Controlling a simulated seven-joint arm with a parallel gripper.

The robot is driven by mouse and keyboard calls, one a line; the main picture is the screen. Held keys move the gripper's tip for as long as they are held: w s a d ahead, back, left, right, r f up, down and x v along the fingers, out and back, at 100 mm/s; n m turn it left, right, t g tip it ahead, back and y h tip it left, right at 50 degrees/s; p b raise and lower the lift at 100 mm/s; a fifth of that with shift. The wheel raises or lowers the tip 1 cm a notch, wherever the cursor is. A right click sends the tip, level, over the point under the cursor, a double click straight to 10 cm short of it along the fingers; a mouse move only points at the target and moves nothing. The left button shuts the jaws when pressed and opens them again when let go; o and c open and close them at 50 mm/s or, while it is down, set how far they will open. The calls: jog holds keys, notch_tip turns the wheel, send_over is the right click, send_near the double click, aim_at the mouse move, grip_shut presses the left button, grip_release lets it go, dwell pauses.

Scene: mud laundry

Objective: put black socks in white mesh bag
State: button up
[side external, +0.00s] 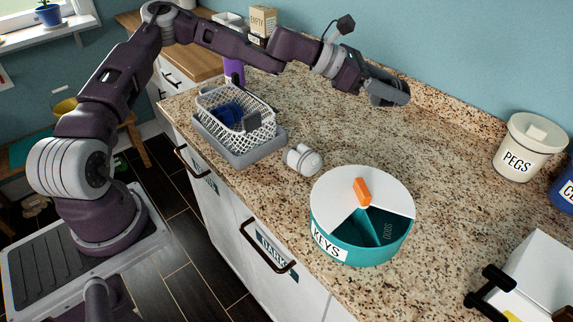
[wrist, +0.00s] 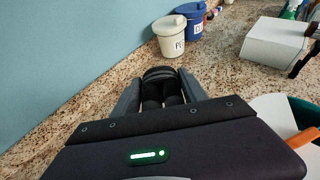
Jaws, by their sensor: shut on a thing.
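My gripper (side external: 392,94) is over the back part of the counter, to the right of the white mesh bag and well apart from it. In the wrist view my gripper (wrist: 160,88) is shut on a dark rounded bundle, which looks like the black socks (wrist: 162,93); the fingers hide part of it. The white mesh bag (side external: 262,103) stands open-topped and basket-like on a grey base at the counter's left. A dark blue item (side external: 229,113) shows inside it, and a dark grey piece sits at its right side.
A white rolled bundle (side external: 303,159) lies right of the mesh bag. A round teal KEYS container (side external: 345,246) with a white lid and orange handle stands at the front. A PEGS pot (side external: 528,146) and a white box (side external: 540,275) are at the right. The middle counter is clear.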

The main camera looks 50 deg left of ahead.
jog(key=s+a+r+n+t+y, duration=0.3)
jog(key=s+a+n+y, duration=0.55)
jog(key=a, duration=0.55)
jog(key=shift+m+h, duration=0.45)
jog(key=shift+m, duration=0.1)
jog(key=w+d, duration=0.2)
jog(key=d, duration=0.1)
jog(key=w+d+f, duration=0.1)
jog(key=w+d, duration=0.1)
jog(key=d, duration=0.2)
jog(key=w+d+f, duration=0.1)
jog(key=w+d, duration=0.1)
jog(key=d, duration=0.1)
jog(key=shift+w+d, duration=0.25)
jog(key=shift+d, duration=0.1)
jog(key=d+f+m+h, duration=0.2)
jog(key=d, duration=1.3)
jog(key=d+f+m+h, duration=0.1)
jog(key=d+f, duration=0.2)
jog(key=d, duration=1.1)
jog(key=shift+m+g, duration=0.3)
jog(key=f, duration=0.3)
jog(key=d+f, duration=0.1)
jog(key=f, duration=0.5)
jog(key=shift+w+d+f, duration=0.15)
jog(key=shift+w+f, duration=0.1)
jog(key=shift+f, duration=0.25)
